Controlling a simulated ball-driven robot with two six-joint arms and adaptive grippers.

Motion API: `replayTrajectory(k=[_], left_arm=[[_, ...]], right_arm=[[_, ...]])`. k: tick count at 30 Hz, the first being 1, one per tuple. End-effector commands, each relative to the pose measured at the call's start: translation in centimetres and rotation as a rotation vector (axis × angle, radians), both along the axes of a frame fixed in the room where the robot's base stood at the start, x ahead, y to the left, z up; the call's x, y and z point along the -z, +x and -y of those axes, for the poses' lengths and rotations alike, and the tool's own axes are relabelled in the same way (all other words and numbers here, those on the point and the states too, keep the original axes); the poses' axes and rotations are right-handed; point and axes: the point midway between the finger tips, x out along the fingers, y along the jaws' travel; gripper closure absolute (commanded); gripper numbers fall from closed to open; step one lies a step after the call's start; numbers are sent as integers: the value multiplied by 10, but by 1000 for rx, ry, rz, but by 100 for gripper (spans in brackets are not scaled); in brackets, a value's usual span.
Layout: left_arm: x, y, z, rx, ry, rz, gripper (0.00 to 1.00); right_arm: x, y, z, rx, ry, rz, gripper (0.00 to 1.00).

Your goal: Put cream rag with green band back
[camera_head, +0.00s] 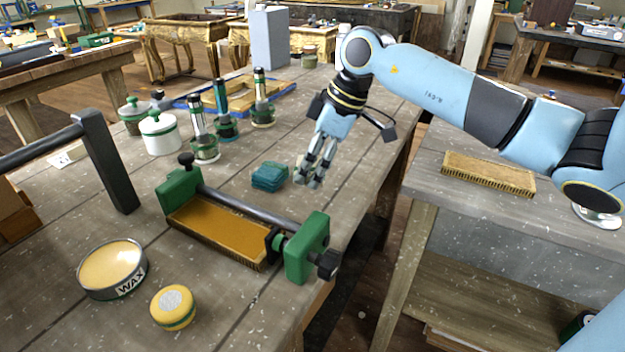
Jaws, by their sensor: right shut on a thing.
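My right gripper (308,183) reaches down over the workbench (345,130), just right of a folded teal cloth (270,176). A small round yellow item (173,307) with a pale top and a green band stands at the front of the bench. My left gripper is not in view.
A green clamp frame (307,248) with a dark rod stands over an amber-coloured tray (225,232). A wax tin (112,268), a white pot (160,132) and several banded bottles (196,115) stand around. A dark upright bar (108,160) rises at left. A brush (488,174) lies on the right bench.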

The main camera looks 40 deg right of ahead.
Motion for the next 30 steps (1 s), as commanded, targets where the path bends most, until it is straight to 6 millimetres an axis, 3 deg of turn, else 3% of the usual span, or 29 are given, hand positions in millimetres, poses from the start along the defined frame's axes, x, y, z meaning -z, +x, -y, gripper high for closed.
replayTrajectory(k=[9, 20, 21, 25, 30], left_arm=[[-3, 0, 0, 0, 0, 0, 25], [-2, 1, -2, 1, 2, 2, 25], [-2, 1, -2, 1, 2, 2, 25], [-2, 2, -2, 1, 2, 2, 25], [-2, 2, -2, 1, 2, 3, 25]], right_arm=[[39, 0, 0, 2, 1, -2, 62], [44, 0, 0, 1, 0, -1, 62], [43, 0, 0, 0, -1, -1, 31], [43, 0, 1, 0, -1, 0, 15], [43, 0, 1, 1, -1, 0, 12]])
